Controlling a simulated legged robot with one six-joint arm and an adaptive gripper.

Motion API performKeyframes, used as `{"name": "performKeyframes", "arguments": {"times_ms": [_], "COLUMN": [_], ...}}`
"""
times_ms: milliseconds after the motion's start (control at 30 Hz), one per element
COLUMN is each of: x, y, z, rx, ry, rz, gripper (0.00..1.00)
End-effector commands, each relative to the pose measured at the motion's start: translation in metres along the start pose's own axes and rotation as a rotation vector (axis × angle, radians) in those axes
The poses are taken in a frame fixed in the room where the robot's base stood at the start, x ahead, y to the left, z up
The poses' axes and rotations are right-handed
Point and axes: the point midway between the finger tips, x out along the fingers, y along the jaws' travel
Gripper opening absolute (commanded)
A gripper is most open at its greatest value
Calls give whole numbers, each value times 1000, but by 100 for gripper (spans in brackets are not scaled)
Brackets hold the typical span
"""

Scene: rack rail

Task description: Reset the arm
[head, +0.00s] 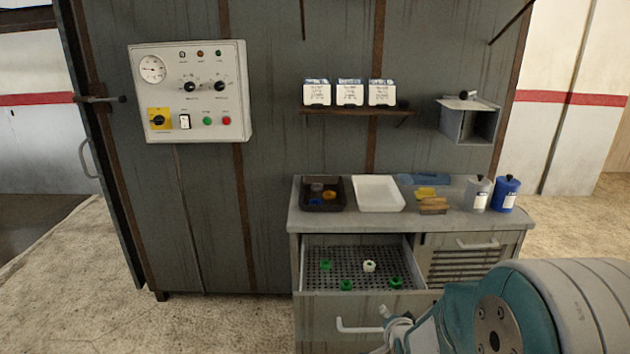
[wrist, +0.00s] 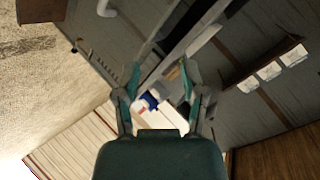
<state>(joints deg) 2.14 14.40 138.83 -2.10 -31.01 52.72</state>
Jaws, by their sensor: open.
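My gripper (wrist: 161,72) is open in the wrist view, its two teal and grey fingers spread apart. It appears to hold nothing. A blue thing (wrist: 152,101) and pale shapes show between the fingers, seemingly background beyond them. In the head view my arm comes in from the lower right, in front of the cabinet's right side; the fingers are not clear there. The open drawer (head: 335,284) has a perforated floor with several green pieces (head: 326,265) and one white piece (head: 369,266) in it.
On the worktop (head: 325,224) are a dark tray (head: 323,207) with small parts, a white tray (head: 379,193), a grey canister (head: 477,194) and a blue canister (head: 506,194). Three white boxes (head: 349,93) stand on the shelf above. A control panel (head: 192,92) hangs left.

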Motion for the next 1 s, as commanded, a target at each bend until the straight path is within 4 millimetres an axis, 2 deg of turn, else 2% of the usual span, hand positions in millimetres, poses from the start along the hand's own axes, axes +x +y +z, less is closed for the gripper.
{"name": "performKeyframes", "arguments": {"times_ms": [100, 267, 433, 800, 900, 1000], "x": [-32, -77, -131, -257, -282, -295], "y": [-16, -27, -32, -19, -12, -8], "z": [-10, -17, -19, -3, 3, 7], "rx": [-115, -271, -434, -776, -842, -880], "ry": [-34, -100, -180, -392, -442, -473], "rz": [42, 103, 153, 214, 219, 221], "gripper": [54, 54, 54, 54, 54, 54]}}
